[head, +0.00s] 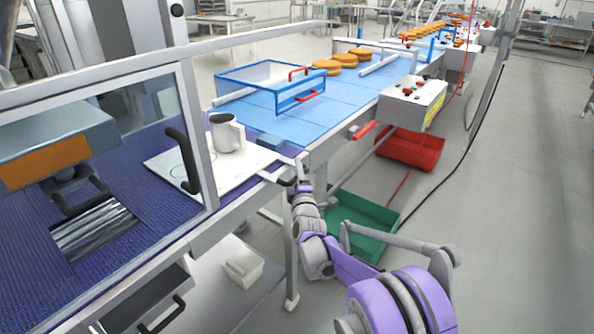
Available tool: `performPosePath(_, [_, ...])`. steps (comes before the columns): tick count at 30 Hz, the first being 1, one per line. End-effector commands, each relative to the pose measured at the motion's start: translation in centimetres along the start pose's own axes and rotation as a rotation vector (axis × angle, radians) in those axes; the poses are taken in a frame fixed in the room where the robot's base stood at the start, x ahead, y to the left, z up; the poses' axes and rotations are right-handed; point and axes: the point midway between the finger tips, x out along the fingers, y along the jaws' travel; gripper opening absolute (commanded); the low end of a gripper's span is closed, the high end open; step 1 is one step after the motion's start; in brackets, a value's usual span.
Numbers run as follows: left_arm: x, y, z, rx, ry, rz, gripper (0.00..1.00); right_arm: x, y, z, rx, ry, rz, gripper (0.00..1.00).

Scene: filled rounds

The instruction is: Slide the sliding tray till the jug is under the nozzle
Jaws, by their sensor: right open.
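The sliding tray (222,178) is a flat white plate on the purple ribbed belt, left of centre. The jug (227,134), pale grey with a handle, stands upright near its far side. A faint ring outline shows on the tray left of the jug. My right gripper (281,177) is open at the tray's right-hand edge, close to it; I cannot tell whether they touch. No nozzle can be made out clearly; a grey machine head (52,148) with an orange panel hangs over the belt at left, apart from the jug. My left gripper is not in view.
A clear guard panel (150,110) with a grey frame and a black upright handle (182,160) stands at left. A blue open frame (270,90) stands on the blue belt behind. Green (362,226) and red (410,150) crates lie on the floor at right.

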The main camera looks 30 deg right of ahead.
Motion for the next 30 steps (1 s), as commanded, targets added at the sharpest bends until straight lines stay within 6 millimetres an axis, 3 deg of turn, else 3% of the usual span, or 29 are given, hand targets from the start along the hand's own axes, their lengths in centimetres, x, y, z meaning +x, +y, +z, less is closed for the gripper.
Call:
performPosePath(10, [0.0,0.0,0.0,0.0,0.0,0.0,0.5,0.38,0.01,0.01,0.0,0.0,-0.001,0.5])
performPosePath(18, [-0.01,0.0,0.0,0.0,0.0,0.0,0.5,0.38,0.06,0.01,0.0,0.0,0.001,0.01])
performPosePath(30, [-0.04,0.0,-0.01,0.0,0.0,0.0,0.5,0.42,0.27,0.05,-0.001,-0.001,0.006,0.0])
